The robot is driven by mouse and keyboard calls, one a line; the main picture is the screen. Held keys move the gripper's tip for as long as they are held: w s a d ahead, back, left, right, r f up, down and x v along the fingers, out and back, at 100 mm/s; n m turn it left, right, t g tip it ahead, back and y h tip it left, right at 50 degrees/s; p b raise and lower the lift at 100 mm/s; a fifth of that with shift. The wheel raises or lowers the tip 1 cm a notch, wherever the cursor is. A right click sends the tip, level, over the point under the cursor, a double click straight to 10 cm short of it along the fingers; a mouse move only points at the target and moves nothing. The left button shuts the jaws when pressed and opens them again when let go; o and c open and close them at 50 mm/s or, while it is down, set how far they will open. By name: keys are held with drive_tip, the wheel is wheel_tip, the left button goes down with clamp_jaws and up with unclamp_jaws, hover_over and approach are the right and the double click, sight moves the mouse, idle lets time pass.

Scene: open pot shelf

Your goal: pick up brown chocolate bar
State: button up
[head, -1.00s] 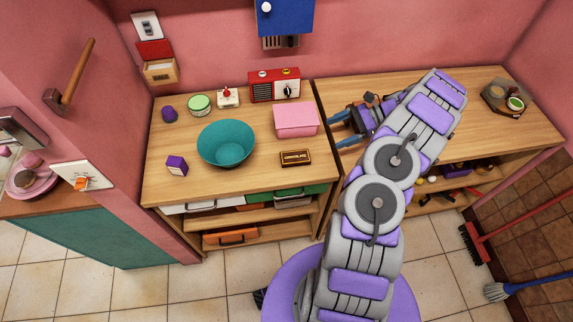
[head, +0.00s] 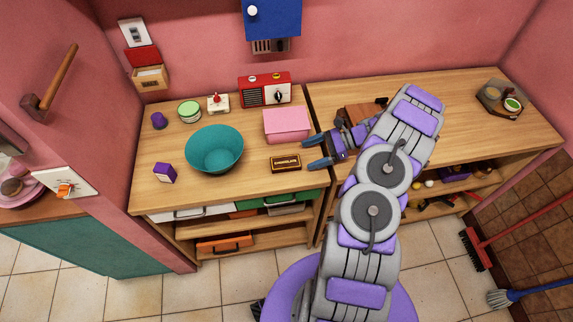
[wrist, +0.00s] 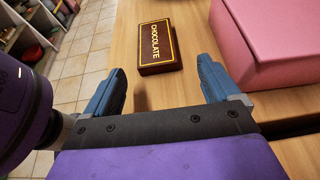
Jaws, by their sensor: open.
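The brown chocolate bar (head: 286,163) lies flat on the wooden counter, near its front edge and in front of the pink box. In the wrist view the chocolate bar (wrist: 146,46) lies just beyond my fingertips, roughly between their lines, with its label facing up. My gripper (head: 312,153) is open and empty, to the right of the bar and pointing left toward it. In the wrist view my gripper (wrist: 162,85) shows its two blue fingers spread wide, with bare wood between them. No finger touches the bar.
The pink box (head: 287,124) stands close behind the bar, near one finger in the wrist view. A teal bowl (head: 214,150) stands to the left, with a small purple box (head: 164,172) beyond it. A red radio (head: 265,90) is at the back. Clear wood lies around the bar.

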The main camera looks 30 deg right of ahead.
sight(290, 162)
drive_tip(key=shift+w+a+f, duration=0.15)
drive_tip(key=shift+a+f, duration=0.1)
drive_tip(key=shift+a, duration=0.1)
drive_tip(key=x, duration=0.2)
drive_tip(key=b+x, duration=0.1)
drive_tip(key=x, duration=0.1)
drive_tip(key=r+b+x, duration=0.1)
drive_tip(key=x, duration=0.1)
drive_tip(key=shift+s+a, duration=0.3)
drive_tip(key=shift+a, duration=0.2)
drive_tip(key=shift+w+f, duration=0.1)
drive_tip(key=shift+f, duration=0.05)
drive_tip(key=shift+d, duration=0.45)
drive_tip(key=shift+c, duration=0.3)
drive_tip(key=shift+a, duration=0.25)
drive_tip(key=c, duration=0.5)
drive_tip(key=shift+a, duration=0.1)
drive_tip(key=c, duration=0.6)
